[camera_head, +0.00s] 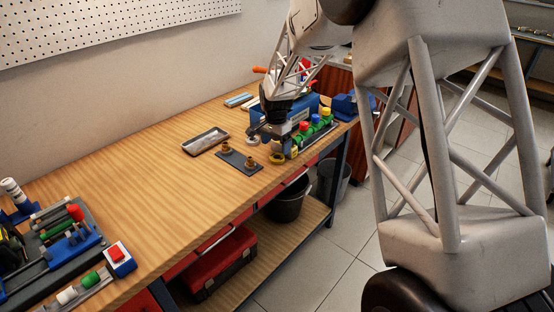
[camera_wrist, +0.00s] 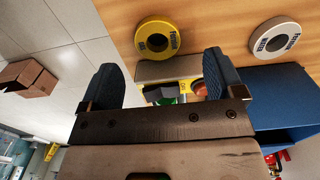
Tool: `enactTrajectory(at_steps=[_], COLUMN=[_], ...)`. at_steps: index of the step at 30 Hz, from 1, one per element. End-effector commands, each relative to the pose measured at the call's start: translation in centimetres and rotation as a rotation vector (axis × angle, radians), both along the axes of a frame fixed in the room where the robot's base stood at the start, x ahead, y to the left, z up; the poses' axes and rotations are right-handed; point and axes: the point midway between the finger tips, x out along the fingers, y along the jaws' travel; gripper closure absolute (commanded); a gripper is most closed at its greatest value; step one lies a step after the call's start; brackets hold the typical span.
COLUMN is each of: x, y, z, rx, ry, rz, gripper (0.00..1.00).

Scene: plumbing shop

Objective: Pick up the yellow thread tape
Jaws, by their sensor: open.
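The yellow thread tape (camera_head: 277,158) lies flat on the wooden bench near its front edge, below my gripper in the head view. In the wrist view the yellow thread tape (camera_wrist: 158,24) is a ring with a dark label, just beyond the fingertips and between their lines. My gripper (camera_head: 271,139) is open and empty above the bench, pointing down. In the wrist view the two blue fingers of my gripper (camera_wrist: 160,80) are wide apart and do not touch the tape. A white tape roll (camera_wrist: 256,38) lies to the right of the yellow one.
A rack with red, blue and green caps (camera_head: 314,130) and a blue bin (camera_head: 305,104) stand close to my gripper. A dark plate (camera_head: 240,164) with brass fittings and a metal tray (camera_head: 205,141) lie to the left. The middle of the bench (camera_head: 150,190) is clear.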

Motion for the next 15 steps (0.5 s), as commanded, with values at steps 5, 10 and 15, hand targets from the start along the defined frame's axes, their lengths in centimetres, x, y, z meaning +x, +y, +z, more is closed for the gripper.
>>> enactTrajectory(at_steps=[5, 10, 15], x=[0.0, 0.0, -0.1], y=[0.0, 0.0, -0.2], z=[0.0, -0.3, -1.8], rx=[0.000, 0.000, -0.001], ry=[0.000, 0.000, 0.002], rz=[0.000, 0.000, 0.000], gripper=[0.13, 0.13, 0.13])
